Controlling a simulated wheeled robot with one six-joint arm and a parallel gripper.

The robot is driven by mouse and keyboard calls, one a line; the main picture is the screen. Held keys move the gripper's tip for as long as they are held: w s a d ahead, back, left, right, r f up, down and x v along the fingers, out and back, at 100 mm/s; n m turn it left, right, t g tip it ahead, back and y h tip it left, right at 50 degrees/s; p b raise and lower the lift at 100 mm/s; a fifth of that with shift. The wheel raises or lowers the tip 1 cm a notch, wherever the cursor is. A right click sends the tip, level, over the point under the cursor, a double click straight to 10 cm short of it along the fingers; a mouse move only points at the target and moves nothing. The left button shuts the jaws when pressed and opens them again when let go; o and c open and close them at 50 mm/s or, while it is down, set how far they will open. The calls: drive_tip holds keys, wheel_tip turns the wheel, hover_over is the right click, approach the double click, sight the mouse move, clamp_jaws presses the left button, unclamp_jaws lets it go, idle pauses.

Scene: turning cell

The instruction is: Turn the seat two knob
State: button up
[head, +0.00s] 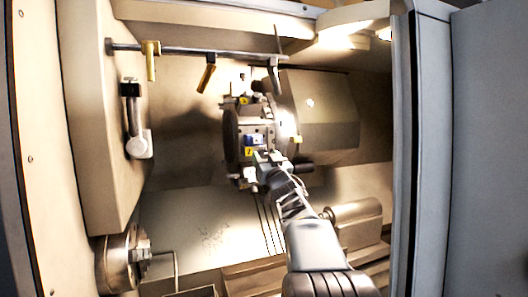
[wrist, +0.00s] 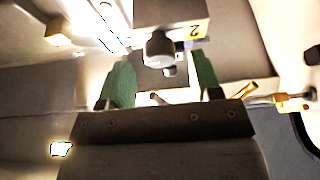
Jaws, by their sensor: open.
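The seat two block (wrist: 165,12) is at the top of the wrist view, with a yellow label marked 2 (wrist: 194,31) on its right corner. A dark round knob (wrist: 158,48) sticks out below it. My gripper (wrist: 160,64) is open, its green fingers to the left and right of the knob with gaps visible. A smaller round part (wrist: 169,71) shows behind the knob. In the head view my gripper (head: 262,158) is at the front of the tool turret (head: 231,135), beside a yellow label (head: 248,152); the knob is too small to tell there.
A white jointed arm (head: 138,145) hangs on the left wall and a chuck (head: 118,263) is at lower left. A cylindrical part (head: 357,222) lies right of my arm. The machine's door frame edges both sides.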

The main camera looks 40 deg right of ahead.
drive_tip(key=shift+x, duration=0.9)
drive_tip(key=c, duration=0.9)
